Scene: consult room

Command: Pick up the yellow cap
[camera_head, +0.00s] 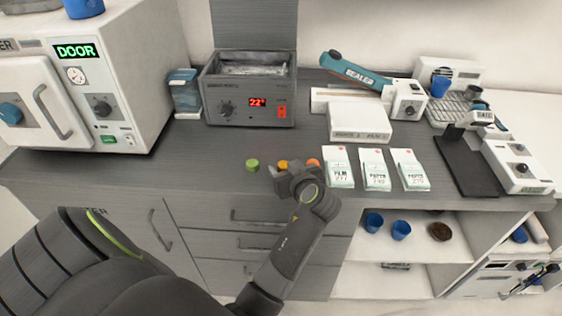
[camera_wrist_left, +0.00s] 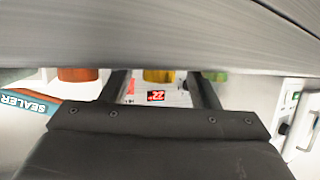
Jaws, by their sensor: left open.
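The yellow cap (camera_head: 283,163) stands on the grey bench top, between a green cap (camera_head: 252,165) and an orange cap (camera_head: 313,162). My left gripper (camera_head: 287,171) is at the bench's front side, just in front of the yellow cap, and partly covers it. The left wrist view is upside down. There, the yellow cap (camera_wrist_left: 158,75) shows between the two open fingers of my left gripper (camera_wrist_left: 162,82), with nothing held. The orange cap (camera_wrist_left: 78,74) is outside the left finger and the green cap (camera_wrist_left: 215,76) outside the right one. Contact cannot be told.
Paper packets (camera_head: 339,168) lie close to the right of the orange cap. A heated bath (camera_head: 222,112) stands behind the caps, with a white box (camera_head: 358,124) and a sealer (camera_head: 350,70) at right. A white cabinet (camera_head: 130,70) is at left. Bench left of the green cap is clear.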

